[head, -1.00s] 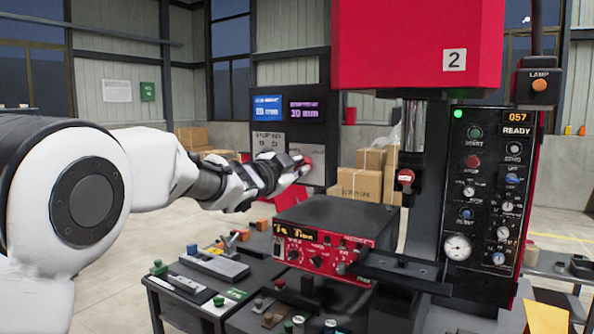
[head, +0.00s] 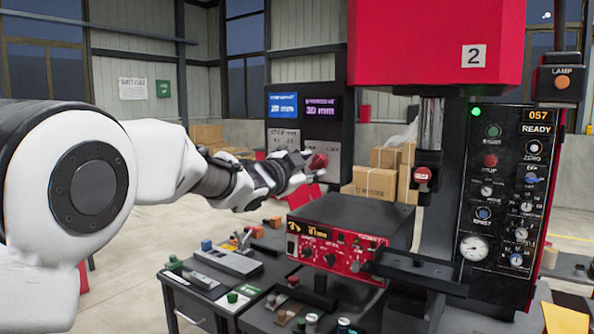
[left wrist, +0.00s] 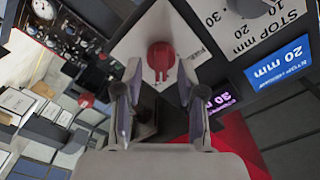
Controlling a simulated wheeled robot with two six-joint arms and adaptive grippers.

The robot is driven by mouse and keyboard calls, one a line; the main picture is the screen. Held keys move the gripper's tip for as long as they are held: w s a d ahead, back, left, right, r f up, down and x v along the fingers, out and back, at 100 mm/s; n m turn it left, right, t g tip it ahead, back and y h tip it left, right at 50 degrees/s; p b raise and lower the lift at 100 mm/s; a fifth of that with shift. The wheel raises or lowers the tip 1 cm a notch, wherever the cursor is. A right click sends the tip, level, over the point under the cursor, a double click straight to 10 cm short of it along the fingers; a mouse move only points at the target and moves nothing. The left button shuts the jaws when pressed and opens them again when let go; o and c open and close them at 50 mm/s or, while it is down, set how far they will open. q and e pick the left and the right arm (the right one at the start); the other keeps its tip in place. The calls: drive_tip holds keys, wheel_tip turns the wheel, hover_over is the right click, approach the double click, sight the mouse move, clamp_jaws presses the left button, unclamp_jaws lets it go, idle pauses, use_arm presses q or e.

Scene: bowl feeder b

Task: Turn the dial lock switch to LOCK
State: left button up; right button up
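The dial lock switch appears as a red knob (left wrist: 161,57) on a white plate in the left wrist view. Printing beside it is partly readable, and its setting is not clear. In the head view the red knob (head: 318,161) shows at the lower front of the dark display panel. My left gripper (head: 303,174) is close in front of it. In the left wrist view my left gripper (left wrist: 160,82) is open, with the knob between and just beyond its fingertips. Contact cannot be made out. My right gripper is not in view.
A blue display (left wrist: 280,62) and a STOP mm scale sit beside the plate. A red control box (head: 335,250) on a bench stands below the arm. A red press (head: 430,45) with a button panel is on the right. Cardboard boxes (head: 375,183) lie behind.

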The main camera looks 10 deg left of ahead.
use_arm(q)
drive_tip(key=v, duration=1)
drive_tip(key=shift+s, duration=0.3)
drive_tip(key=shift+a, duration=0.1)
wheel_tip(320, 180, down, 31)
drive_tip(key=w+n+g+y, duration=0.2)
drive_tip(key=g, duration=0.3)
drive_tip(key=s+a+f+n+g, duration=0.15)
drive_tip(key=s+f, duration=0.35)
drive_tip(key=f, duration=0.5)
drive_tip(key=s+f+n+g, duration=0.25)
drive_tip(key=s+f, duration=0.25)
drive_tip(key=f, duration=0.5)
drive_tip(key=s+a+f+n+g+y, duration=0.1)
drive_tip(key=s+f+g+y, duration=0.15)
drive_tip(key=s+f, duration=0.8)
drive_tip(key=s+a+f+n+g, duration=0.1)
drive_tip(key=s+n, duration=0.1)
drive_tip(key=s, duration=0.5)
drive_tip(key=s+a+f+n+g+y, duration=0.1)
drive_tip(key=s+a+f+n+g, duration=0.1)
drive_tip(key=s, duration=0.5)
drive_tip(key=s+a+f+n+g, duration=0.1)
drive_tip(key=s+n+g, duration=0.1)
drive_tip(key=s, duration=0.5)
drive_tip(key=shift+s+a+f+n+y, duration=0.35)
drive_tip(key=shift+n, duration=0.05)
